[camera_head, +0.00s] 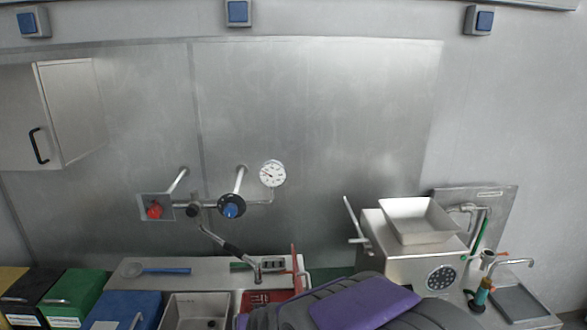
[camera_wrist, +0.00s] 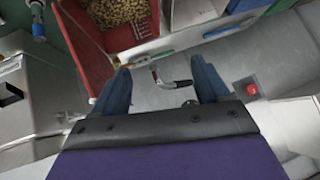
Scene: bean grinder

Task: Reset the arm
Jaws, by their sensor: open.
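My gripper (camera_wrist: 163,72) shows in the wrist view with its two dark blue fingers spread wide apart. Nothing is held between them. An L-shaped metal and black handle (camera_wrist: 172,83) appears in the gap between the fingers, lower down and not gripped. In the head view, part of my arm, purple and dark grey (camera_head: 365,303), covers the bottom middle of the picture, and the fingers cannot be made out there.
A red container (camera_wrist: 82,38) with beans (camera_wrist: 118,12) lies beyond the left finger. A metal grinder (camera_head: 405,262) with a white hopper tray (camera_head: 418,220) stands right of my arm. Wall pipes with a gauge (camera_head: 272,173) and a cabinet (camera_head: 60,115) are behind the counter.

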